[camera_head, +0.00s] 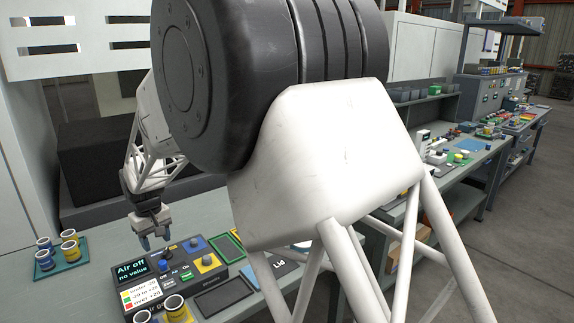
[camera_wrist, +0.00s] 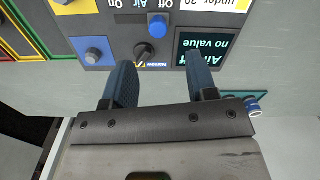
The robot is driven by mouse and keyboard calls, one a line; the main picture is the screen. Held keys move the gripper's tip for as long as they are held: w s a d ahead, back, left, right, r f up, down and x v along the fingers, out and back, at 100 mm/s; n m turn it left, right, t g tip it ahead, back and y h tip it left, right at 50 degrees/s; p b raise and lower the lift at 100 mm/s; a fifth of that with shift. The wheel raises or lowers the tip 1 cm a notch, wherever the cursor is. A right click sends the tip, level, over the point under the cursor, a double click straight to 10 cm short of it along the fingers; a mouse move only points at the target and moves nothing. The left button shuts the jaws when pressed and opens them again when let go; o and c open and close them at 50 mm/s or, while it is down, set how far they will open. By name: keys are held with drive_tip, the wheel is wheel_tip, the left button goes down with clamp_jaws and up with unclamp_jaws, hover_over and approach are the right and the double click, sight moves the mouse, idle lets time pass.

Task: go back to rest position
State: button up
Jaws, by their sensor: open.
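My gripper (camera_head: 153,240) is at the left of the head view, pointing down above the table beside a control panel (camera_head: 180,276). Its two blue-grey fingers are apart, with nothing between them. In the wrist view, my gripper (camera_wrist: 158,70) shows its fingers spread near the edge of the panel (camera_wrist: 115,30). A black knob (camera_wrist: 145,52) and a blue button (camera_wrist: 158,25) show between or just beyond the fingers. The panel's display (camera_head: 131,271) reads "Air off, no value". My own arm hides much of the middle of the head view.
Blue and yellow cups stand on a teal tray (camera_head: 62,266) at left. More cups (camera_head: 176,307) stand at the front edge of the view. A green-framed tray (camera_head: 226,246) lies right of the panel. Bare grey table (camera_head: 95,300) lies between the teal tray and the panel.

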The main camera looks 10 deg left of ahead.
drive_tip(key=s+d+r+m, duration=0.2)
drive_tip(key=d+r, duration=0.3)
drive_tip(key=d, duration=0.8)
drive_tip(key=s+d+r+m+t, duration=0.15)
drive_tip(key=d+r, duration=0.25)
drive_tip(key=d, duration=0.9)
drive_tip(key=s+d+r+m, duration=0.15)
drive_tip(key=d+r, duration=0.35)
drive_tip(key=d, duration=0.8)
drive_tip(key=s+d+f+m, duration=0.1)
drive_tip(key=s+d+m, duration=0.2)
drive_tip(key=s+d, duration=0.9)
drive_tip(key=s+d+f+m+t, duration=0.1)
drive_tip(key=s+d+f+m, duration=0.1)
drive_tip(key=s+d, duration=1)
drive_tip(key=shift+d+m, duration=0.35)
drive_tip(key=shift+m, duration=0.35)
drive_tip(key=shift+f, duration=0.1)
